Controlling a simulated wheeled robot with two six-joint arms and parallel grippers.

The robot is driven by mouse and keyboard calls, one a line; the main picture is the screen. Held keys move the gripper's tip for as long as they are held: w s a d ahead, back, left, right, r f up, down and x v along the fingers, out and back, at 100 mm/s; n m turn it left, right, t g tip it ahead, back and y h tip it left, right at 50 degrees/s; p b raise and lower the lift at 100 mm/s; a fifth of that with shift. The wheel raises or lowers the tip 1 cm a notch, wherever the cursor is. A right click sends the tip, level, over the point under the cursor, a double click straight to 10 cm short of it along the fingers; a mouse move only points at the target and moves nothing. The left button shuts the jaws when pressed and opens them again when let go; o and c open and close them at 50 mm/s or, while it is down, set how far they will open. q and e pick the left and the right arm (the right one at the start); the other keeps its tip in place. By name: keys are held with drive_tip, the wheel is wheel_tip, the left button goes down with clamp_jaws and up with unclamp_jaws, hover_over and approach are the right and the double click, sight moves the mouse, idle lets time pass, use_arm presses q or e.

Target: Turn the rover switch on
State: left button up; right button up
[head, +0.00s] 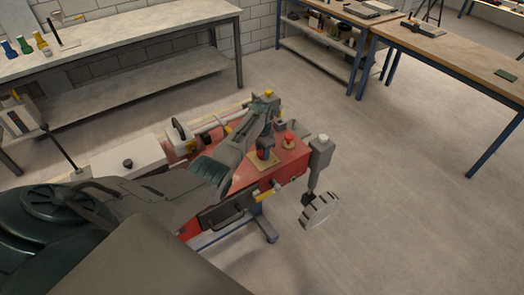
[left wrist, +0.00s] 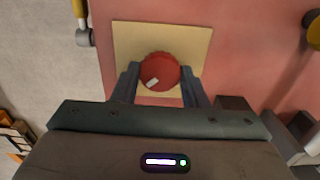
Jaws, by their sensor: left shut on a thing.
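The rover switch is a red round knob (left wrist: 158,66) with a white mark. It sits on a cream square plate (left wrist: 128,38) on the rover's red top. The knob also shows in the head view (head: 263,155), partly covered by my gripper. My left gripper (head: 264,149) reaches down over the plate. In the left wrist view its two fingers stand on either side of the knob and are shut on it. The white mark lies tilted, near the knob's lower left. My right gripper is not in view.
A grey post (head: 320,155) and a ridged wheel (head: 320,210) are at the rover's right. Workbenches line the back; the floor at right is clear.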

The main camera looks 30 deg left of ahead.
use_arm(q)
drive_tip(key=o, duration=1)
drive_tip(key=shift+c, duration=0.2)
drive_tip(key=shift+r, duration=0.1)
wheel_tip(320, 180, up, 11)
drive_tip(key=b, duration=0.3)
